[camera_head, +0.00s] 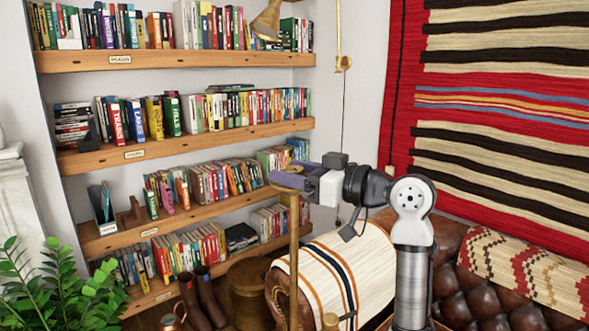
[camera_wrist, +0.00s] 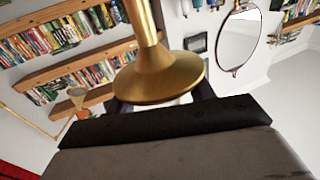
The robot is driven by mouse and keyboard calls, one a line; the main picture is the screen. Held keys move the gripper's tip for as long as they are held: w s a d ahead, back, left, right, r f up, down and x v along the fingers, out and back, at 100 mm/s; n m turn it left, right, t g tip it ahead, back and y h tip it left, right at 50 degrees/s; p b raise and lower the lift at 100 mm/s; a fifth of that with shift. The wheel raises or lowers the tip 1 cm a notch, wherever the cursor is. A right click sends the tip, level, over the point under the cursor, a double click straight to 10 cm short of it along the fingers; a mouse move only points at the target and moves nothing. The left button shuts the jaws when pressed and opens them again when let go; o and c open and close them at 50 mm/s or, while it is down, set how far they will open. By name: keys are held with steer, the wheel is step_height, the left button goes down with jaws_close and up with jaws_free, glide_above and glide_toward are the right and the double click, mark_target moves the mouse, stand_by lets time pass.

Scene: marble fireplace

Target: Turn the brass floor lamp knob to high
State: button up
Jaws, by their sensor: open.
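The brass floor lamp's upright post (camera_head: 293,250) stands in front of the bookshelves. Its top meets my gripper (camera_head: 288,180) in the head view. My gripper is open and level, pointing left, at the height of the post's top. In the wrist view a flared brass part of the lamp (camera_wrist: 160,75) fills the upper middle, just beyond the dark gripper body (camera_wrist: 165,122). Dark finger parts show on both sides behind it; whether they touch it I cannot tell. I cannot make out the knob; it may be hidden by the flared brass or the gripper.
Wooden shelves of books (camera_head: 175,60) line the back left. A brass wall lamp shade (camera_head: 268,18) hangs at the top. A leather sofa (camera_head: 480,290) with a striped throw (camera_head: 345,268) stands close below my arm. A plant (camera_head: 55,285) and boots (camera_head: 200,300) are at lower left.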

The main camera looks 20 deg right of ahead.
steer(key=c, duration=1)
steer(key=shift+o, duration=0.2)
